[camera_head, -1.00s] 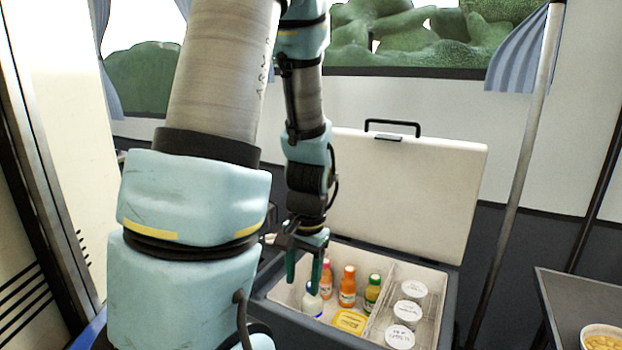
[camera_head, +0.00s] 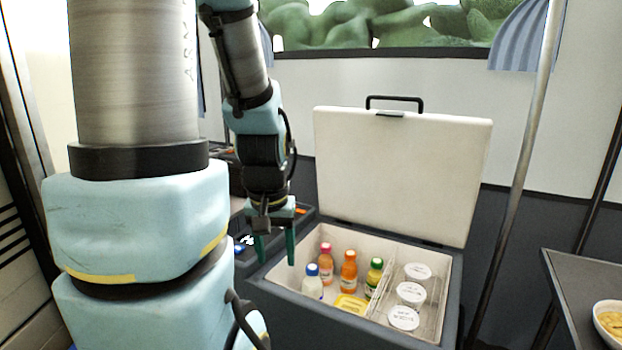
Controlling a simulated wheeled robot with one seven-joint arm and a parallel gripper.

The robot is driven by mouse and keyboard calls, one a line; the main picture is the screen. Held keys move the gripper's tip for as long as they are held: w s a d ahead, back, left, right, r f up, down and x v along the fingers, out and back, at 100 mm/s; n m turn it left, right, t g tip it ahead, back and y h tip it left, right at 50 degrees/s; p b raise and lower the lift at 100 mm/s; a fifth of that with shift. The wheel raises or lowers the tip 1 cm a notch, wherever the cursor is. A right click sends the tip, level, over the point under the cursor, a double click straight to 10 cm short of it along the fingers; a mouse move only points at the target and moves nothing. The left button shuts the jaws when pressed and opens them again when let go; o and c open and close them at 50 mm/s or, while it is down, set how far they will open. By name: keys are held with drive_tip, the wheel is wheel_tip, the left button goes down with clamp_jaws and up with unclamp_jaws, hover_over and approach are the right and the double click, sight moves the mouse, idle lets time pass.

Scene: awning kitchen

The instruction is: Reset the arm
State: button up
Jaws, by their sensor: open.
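My gripper (camera_head: 275,248) hangs pointing down at the left edge of the open cooler (camera_head: 345,339). Its two teal fingers are apart, with nothing between them. My arm stands large in the left half of the view and hides what is behind it. In the cooler's left part stand a white bottle with a blue cap (camera_head: 312,284), orange bottles (camera_head: 348,273) and a bottle with a green cap (camera_head: 374,277).
The cooler's raised lid (camera_head: 400,175) stands behind it. A yellow tub (camera_head: 350,304) and white-lidded tubs (camera_head: 410,292) are inside. A metal pole (camera_head: 515,190) and a table (camera_head: 570,290) with a bowl (camera_head: 609,322) are at right. A dark case (camera_head: 240,262) lies behind my gripper.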

wheel_tip(320, 180, down, 4)
drive_tip(key=f+b, duration=0.1)
drive_tip(key=b, duration=0.2)
wheel_tip(320, 180, up, 16)
drive_tip(key=p, duration=1.5)
drive_tip(key=shift+s, duration=0.35)
drive_tip(key=shift+f, duration=0.15)
